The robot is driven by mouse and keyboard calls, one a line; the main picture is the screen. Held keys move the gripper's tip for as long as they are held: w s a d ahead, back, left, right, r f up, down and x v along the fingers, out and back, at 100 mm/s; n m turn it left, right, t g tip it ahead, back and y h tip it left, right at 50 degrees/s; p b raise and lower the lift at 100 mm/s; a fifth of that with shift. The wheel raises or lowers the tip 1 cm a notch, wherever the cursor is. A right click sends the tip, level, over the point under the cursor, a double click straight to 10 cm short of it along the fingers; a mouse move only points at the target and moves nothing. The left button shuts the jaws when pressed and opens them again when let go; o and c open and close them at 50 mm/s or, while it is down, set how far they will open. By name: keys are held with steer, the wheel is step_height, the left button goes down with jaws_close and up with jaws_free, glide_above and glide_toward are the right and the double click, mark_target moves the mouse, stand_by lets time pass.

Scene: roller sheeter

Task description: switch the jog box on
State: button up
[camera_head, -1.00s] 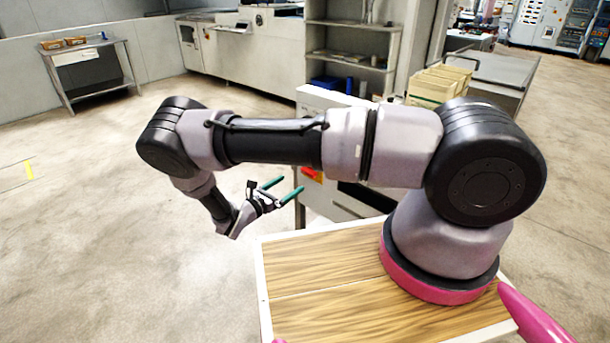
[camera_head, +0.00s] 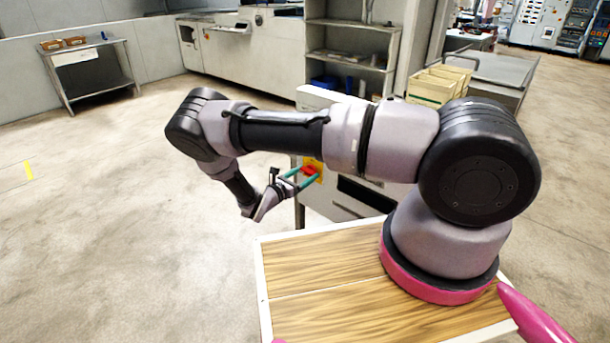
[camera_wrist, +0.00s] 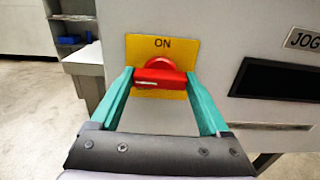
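The jog box (camera_wrist: 225,38) is a pale grey cabinet with a JOG label (camera_wrist: 302,40) at the right in the wrist view. On it is a yellow plate (camera_wrist: 140,48) marked ON at its top. A red rotary switch (camera_wrist: 160,77) with a bar handle sits on the plate, its bar lying level. My gripper (camera_wrist: 160,76) is open, with one teal finger at each end of the bar. I cannot tell whether the fingers touch it. In the head view, my gripper (camera_head: 307,173) reaches the red switch (camera_head: 309,169) on the cabinet front, which my arm partly hides.
A dark panel (camera_wrist: 275,80) lies right of the switch. A shelf unit (camera_head: 345,45) and beige bins (camera_head: 437,86) stand behind. A side table (camera_head: 92,75) stands at the far left. The floor at left is clear.

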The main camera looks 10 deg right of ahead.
steer(key=c, duration=0.5)
steer(key=shift+m, duration=0.3)
steer(key=m, duration=1.1)
steer(key=shift+f+m, duration=0.1)
steer(key=shift+m, duration=0.2)
steer(key=m, duration=0.5)
steer(key=shift+s+m, duration=0.1)
steer(key=shift+m, duration=0.2)
steer(key=o, duration=1.2)
